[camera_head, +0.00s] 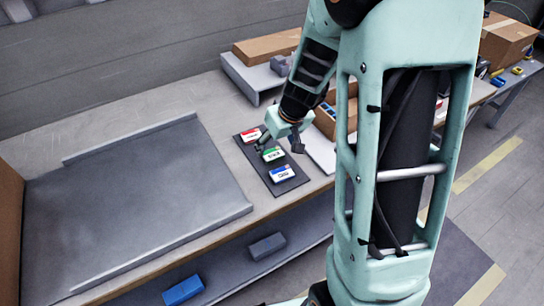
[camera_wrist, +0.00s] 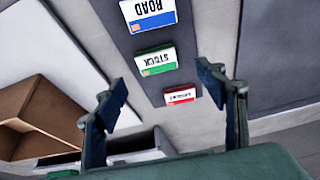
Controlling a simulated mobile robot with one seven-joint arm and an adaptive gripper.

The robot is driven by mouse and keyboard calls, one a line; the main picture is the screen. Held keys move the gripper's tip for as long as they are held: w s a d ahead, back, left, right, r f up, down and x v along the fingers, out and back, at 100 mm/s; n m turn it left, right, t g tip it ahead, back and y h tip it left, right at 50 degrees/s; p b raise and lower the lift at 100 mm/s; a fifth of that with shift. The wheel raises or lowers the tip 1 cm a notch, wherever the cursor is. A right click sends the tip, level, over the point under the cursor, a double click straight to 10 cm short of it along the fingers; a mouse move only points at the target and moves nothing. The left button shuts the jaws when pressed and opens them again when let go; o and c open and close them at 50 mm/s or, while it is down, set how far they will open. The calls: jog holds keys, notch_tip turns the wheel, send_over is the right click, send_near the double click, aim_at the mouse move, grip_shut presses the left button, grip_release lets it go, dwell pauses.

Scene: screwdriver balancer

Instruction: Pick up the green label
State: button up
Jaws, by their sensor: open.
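The green label (camera_head: 273,154) is a small white block with a green edge, lying on a dark mat (camera_head: 249,150) between two similar labels. It also shows in the wrist view (camera_wrist: 155,62), with upside-down lettering like "STOCK". The red label (camera_head: 251,135) lies behind it and the blue label (camera_head: 282,173) in front of it. In the wrist view, the red label (camera_wrist: 180,96) is nearest the jaws and the blue label (camera_wrist: 148,14) is at the top. My gripper (camera_head: 280,146) is open and empty above the mat near the green label. Its spread fingers show in the wrist view (camera_wrist: 162,95).
A large grey tray-like board (camera_head: 135,205) covers the left of the bench. A raised shelf (camera_head: 250,76) with a cardboard box (camera_head: 265,48) stands behind the mat. An open cardboard bin (camera_head: 327,120) is right of my gripper. A blue block (camera_head: 183,290) lies on the lower shelf.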

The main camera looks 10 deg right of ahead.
aim_at(273, 154)
jog(key=shift+d+b+x, duration=0.15)
jog(key=shift+b+x, duration=0.2)
jog(key=shift+x, duration=1.15)
jog(key=shift+d+b+x, duration=0.15)
jog(key=shift+b+x, duration=0.2)
jog(key=shift+x, duration=1.2)
jog(key=shift+c, duration=0.3)
jog(key=c, duration=0.9)
